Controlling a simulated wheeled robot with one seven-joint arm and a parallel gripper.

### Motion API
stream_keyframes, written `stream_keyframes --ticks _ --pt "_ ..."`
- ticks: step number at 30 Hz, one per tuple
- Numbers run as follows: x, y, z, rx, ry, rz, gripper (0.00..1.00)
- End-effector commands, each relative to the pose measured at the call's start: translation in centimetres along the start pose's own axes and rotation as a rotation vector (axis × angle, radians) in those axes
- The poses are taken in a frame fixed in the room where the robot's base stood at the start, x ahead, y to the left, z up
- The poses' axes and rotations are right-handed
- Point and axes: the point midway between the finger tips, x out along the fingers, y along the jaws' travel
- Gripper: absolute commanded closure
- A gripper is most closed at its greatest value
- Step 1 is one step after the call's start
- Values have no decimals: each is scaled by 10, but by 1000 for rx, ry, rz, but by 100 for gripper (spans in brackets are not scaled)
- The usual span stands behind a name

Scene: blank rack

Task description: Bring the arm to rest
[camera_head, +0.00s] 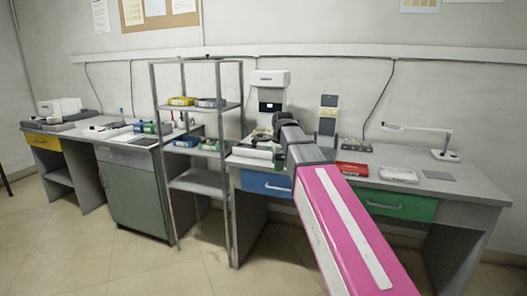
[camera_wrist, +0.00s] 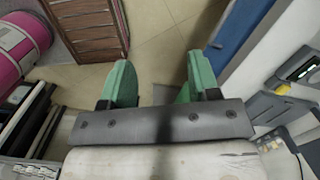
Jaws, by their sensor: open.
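My gripper (camera_wrist: 158,72) shows in the wrist view with its two green fingers spread wide and nothing between them. Tiled floor shows beyond the fingertips. In the head view my pink and grey arm reaches up from the bottom right towards the workbench (camera_head: 470,187), in front of it and bent at a dark grey joint. The gripper fingers cannot be made out in the head view; the arm hides that spot.
A metal rack (camera_head: 197,184) with coloured boxes stands left of the arm. A white machine (camera_head: 270,79), a red box (camera_head: 352,169) and a desk lamp (camera_head: 444,154) stand on the bench. Open floor (camera_head: 110,262) lies at the front left.

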Motion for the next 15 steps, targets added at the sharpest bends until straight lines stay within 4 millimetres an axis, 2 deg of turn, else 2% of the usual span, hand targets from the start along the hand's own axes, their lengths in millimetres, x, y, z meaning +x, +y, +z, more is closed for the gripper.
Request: stream_keyframes --ticks 1,3,8,15 --pt "22 10 -10 -58 4 6 44" --pt "48 18 -21 -152 10 9 44" --pt "103 40 -46 -368 21 17 44" --pt "178 82 -80 -695 34 35 44"
